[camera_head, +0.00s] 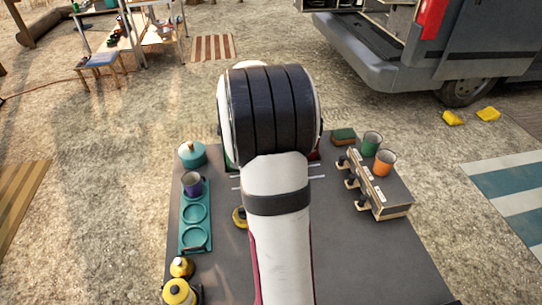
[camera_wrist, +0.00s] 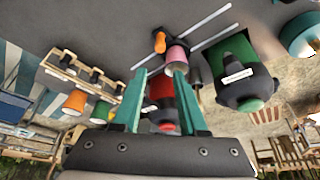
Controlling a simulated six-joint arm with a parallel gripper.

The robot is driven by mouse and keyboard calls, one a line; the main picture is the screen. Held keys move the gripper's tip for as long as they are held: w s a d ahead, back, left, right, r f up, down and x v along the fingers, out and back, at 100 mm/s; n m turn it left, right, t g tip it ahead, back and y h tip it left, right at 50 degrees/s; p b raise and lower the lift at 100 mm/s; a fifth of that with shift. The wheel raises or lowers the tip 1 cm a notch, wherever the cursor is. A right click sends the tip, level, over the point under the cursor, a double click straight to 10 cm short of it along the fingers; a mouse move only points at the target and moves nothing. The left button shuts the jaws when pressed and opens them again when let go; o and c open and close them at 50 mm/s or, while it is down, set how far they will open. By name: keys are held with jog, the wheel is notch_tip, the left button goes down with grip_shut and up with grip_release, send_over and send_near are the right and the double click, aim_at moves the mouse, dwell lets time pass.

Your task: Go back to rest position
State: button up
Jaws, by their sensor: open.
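My arm fills the middle of the head view and hides my gripper there. In the wrist view my gripper (camera_wrist: 160,76) shows its two teal fingers apart. A red and black item (camera_wrist: 161,92) shows between the fingers, and a pink cup (camera_wrist: 177,58) shows beyond the fingertips. I cannot tell how far either is from the fingers. Neither is seen to be held.
The dark table (camera_head: 360,256) carries a wooden hook rack (camera_head: 388,198) with green (camera_head: 371,143) and orange (camera_head: 383,162) cups. Left are a teal pot (camera_head: 192,154), purple mug (camera_head: 192,184), teal tray (camera_head: 181,237) and yellow kettle (camera_head: 179,291). A green lantern-like item (camera_wrist: 243,84) is near the right finger.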

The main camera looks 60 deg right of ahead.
jog(key=shift+a+r, duration=0.1)
jog(key=shift+r, duration=0.15)
jog(key=a+r+n+y, duration=0.1)
jog(key=a+r+n, duration=0.1)
jog(key=a, duration=0.7)
jog(key=a+r+n+y, duration=0.1)
jog(key=a+r+n, duration=0.15)
jog(key=a, duration=0.65)
jog(key=s+a+n+y, duration=0.2)
jog(key=s+a+n, duration=0.2)
jog(key=s+a, duration=0.3)
jog(key=s+a+n+y, duration=0.2)
jog(key=s+a+n, duration=0.2)
jog(key=a, duration=1)
jog(key=s, duration=0.3)
jog(key=shift+s, duration=0.25)
jog(key=shift+w+d, duration=0.1)
jog(key=shift+c, duration=0.4)
